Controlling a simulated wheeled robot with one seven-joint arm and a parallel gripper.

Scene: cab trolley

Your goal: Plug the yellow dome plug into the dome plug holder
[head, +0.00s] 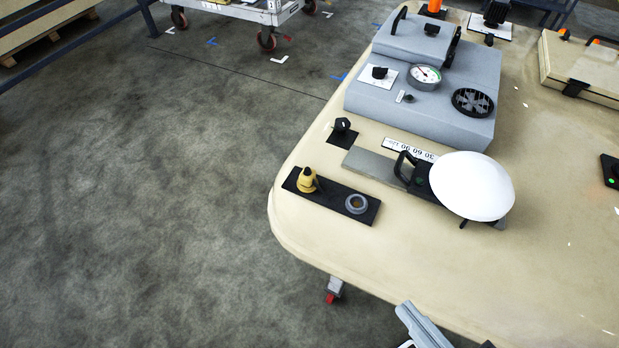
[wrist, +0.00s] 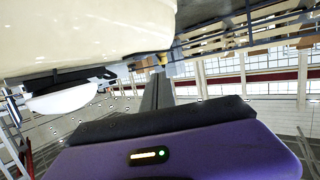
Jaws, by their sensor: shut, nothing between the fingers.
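The yellow dome plug (head: 307,181) stands upright near the left end of a black plate (head: 332,196) on the cream trolley top. The dome plug holder (head: 356,204), a grey ring with an open middle, is at the right end of that plate, apart from the plug. My gripper (wrist: 157,80) shows in the wrist view as dark fingers held together, shut and empty. Beyond its tips is a small yellow shape (wrist: 162,60) that looks like the plug, seen upside down and apart from the fingers. A grey part of my arm shows at the bottom of the head view.
A white dome (head: 472,186) with a black handle stands right of the plate. A grey box (head: 425,95) with gauge and vent is behind. A small black knob (head: 343,126) stands nearer the plug. The trolley's left edge is close; the front right top is largely clear.

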